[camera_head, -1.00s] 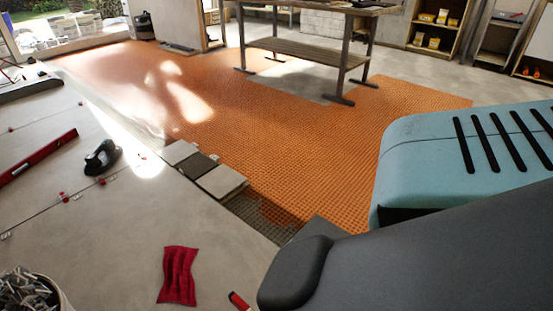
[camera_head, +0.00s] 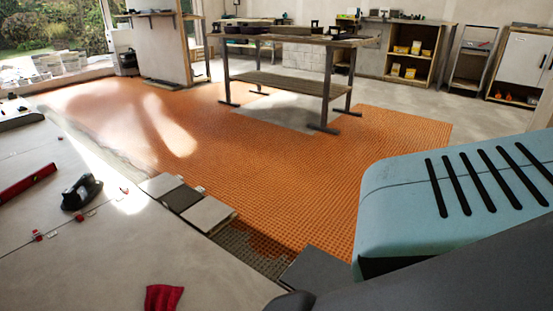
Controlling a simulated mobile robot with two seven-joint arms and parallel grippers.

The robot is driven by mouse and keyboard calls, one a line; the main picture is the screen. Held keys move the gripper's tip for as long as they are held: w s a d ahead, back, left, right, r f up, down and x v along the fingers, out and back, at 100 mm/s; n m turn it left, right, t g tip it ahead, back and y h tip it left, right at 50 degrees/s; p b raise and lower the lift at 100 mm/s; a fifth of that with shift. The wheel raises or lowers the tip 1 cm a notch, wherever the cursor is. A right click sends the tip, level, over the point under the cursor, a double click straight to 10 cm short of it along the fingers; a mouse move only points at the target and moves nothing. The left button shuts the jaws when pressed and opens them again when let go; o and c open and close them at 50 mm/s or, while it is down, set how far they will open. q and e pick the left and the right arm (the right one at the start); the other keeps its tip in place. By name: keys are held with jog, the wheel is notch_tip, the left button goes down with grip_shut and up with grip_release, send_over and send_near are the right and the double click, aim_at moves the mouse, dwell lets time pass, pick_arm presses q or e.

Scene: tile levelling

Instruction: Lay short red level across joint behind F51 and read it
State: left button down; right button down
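A red level (camera_head: 27,183) lies on the large pale tiles at the left edge of the head view, partly cut off by the frame. I cannot tell whether it is the short one. Joints with small red clips (camera_head: 38,236) run between the pale tiles (camera_head: 110,260). No F51 marking is readable, so I cannot tell which tile or joint it is. Neither of my grippers shows.
A black hand tool (camera_head: 81,192) sits on the tiles. Tile pieces (camera_head: 207,214) lie at the edge of the orange matting (camera_head: 290,170). A red cloth (camera_head: 163,298) is at the bottom. A workbench (camera_head: 290,85) stands behind. A teal and dark body blocks the lower right.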

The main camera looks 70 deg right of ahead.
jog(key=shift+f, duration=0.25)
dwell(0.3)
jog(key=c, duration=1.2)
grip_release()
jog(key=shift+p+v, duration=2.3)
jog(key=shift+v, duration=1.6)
